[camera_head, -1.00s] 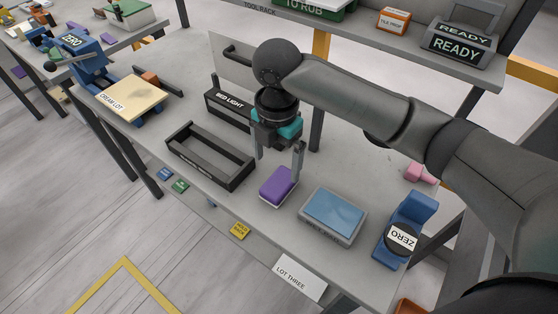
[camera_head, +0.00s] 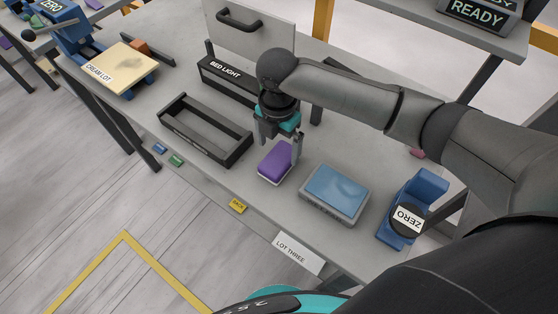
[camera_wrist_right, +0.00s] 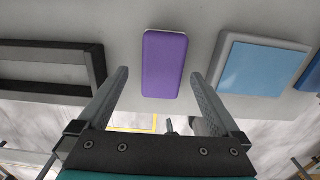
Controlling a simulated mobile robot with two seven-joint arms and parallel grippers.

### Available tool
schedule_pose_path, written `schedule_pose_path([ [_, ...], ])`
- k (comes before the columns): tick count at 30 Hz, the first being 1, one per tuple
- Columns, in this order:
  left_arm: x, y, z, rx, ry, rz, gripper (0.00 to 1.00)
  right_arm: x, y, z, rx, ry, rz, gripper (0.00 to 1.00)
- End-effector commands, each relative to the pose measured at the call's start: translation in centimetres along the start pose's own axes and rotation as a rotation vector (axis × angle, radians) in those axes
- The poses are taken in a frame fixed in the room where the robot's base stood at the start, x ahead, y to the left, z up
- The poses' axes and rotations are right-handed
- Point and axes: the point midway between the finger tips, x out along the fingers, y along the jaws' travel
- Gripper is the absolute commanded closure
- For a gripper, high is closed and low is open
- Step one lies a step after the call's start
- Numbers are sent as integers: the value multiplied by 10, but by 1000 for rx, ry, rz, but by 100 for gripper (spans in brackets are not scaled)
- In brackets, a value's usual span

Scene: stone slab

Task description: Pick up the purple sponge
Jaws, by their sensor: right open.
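The purple sponge (camera_head: 275,161) lies on the grey stone slab table (camera_head: 222,187), with a pale underside. It sits between the black open frame and the blue-topped block. My right gripper (camera_head: 280,150) is open just above and behind the sponge, seen from the head. In the right wrist view the sponge (camera_wrist_right: 165,64) lies ahead of the gap between the two fingers (camera_wrist_right: 160,85), with a finger to each side and nothing held. My left gripper is not in view.
A black open frame (camera_head: 238,154) stands to the left, and a blue-topped grey block (camera_head: 336,190) close to the right. A blue device marked ZERO (camera_head: 428,187) stands farther right. The BED LIGHT box (camera_head: 228,79) is behind. The table's front edge carries a LOT THREE label (camera_head: 297,252).

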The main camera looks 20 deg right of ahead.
Motion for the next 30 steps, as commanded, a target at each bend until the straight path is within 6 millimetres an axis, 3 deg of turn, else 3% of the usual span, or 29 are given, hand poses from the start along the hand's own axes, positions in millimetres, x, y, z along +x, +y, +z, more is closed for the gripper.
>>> schedule_pose_path([
  [8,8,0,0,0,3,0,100,41,-5,-3,0,1,-3,0],
  [17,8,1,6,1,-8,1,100,45,-5,-3,-1,0,-1,0],
  [30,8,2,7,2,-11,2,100,45,-5,-3,0,0,-1,48],
])
